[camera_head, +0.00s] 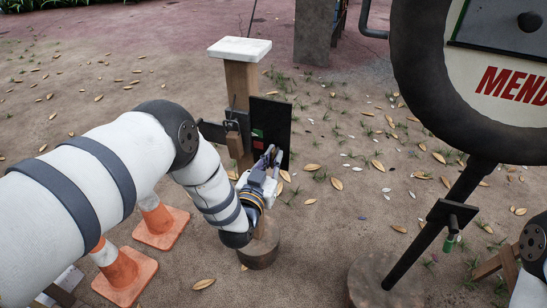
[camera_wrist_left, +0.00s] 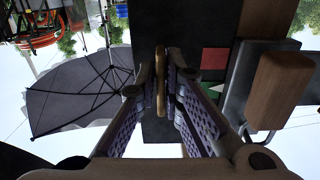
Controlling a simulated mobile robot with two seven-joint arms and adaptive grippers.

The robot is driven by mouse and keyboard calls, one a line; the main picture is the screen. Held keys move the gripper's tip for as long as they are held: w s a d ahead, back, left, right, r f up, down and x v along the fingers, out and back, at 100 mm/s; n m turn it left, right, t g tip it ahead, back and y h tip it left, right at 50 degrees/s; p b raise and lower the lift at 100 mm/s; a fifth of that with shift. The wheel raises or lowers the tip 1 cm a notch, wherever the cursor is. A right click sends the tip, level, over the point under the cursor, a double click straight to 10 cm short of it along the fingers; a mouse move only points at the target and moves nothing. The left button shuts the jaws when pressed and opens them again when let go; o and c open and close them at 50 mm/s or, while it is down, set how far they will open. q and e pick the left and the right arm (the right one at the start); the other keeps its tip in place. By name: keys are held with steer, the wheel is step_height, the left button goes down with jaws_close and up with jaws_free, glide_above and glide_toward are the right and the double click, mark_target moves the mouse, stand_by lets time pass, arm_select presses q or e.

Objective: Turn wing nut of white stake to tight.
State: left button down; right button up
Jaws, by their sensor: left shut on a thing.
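The white stake (camera_head: 240,85) is a wooden post with a white cap, standing upright left of the picture's centre in the head view. A dark bracket and a black plate (camera_head: 270,118) with red and green marks are on it. My left gripper (camera_head: 270,160) is at the plate's lower part. In the left wrist view, my left gripper (camera_wrist_left: 160,95) is shut on a thin brass-brown piece, the wing nut (camera_wrist_left: 161,70), seen edge-on in front of the black plate. The red mark (camera_wrist_left: 214,58) and green mark (camera_wrist_left: 214,91) lie right of it. My right gripper is out of view.
Orange-and-white cones (camera_head: 126,274) stand at lower left, near my left arm. A round sign (camera_head: 425,75) on a dark pole (camera_head: 432,228) rises at right from a stump (camera_head: 365,277). A wooden block (camera_wrist_left: 282,90) is close right of my left gripper. Leaf-strewn ground between is open.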

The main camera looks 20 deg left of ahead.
arm_select(q)
steer(key=shift+a+f, duration=0.1)
stand_by(0.3)
steer(key=c, duration=1.8)
jaws_free()
steer(key=shift+s, duration=0.1)
steer(key=s, duration=1.2)
steer(key=shift+a, duration=0.2)
steer(key=s+a+f+g+p, duration=0.1)
steer(key=s+f+g, duration=0.5)
steer(key=s, duration=0.5)
steer(key=s+a+f+g+p, duration=0.1)
steer(key=s+f+g+p, duration=0.1)
steer(key=s+f+g, duration=0.6)
steer(key=s+a+r+g, duration=0.1)
steer(key=s+r+g, duration=0.1)
steer(key=s, duration=0.5)
steer(key=s+a+r+g, duration=0.1)
steer(key=s+r+g, duration=0.1)
steer(key=s, duration=0.5)
steer(key=s+r+g, duration=0.2)
steer(key=s, duration=0.6)
steer(key=shift+a+n+g+y+p, duration=0.3)
steer(key=shift+a+n+p, duration=0.1)
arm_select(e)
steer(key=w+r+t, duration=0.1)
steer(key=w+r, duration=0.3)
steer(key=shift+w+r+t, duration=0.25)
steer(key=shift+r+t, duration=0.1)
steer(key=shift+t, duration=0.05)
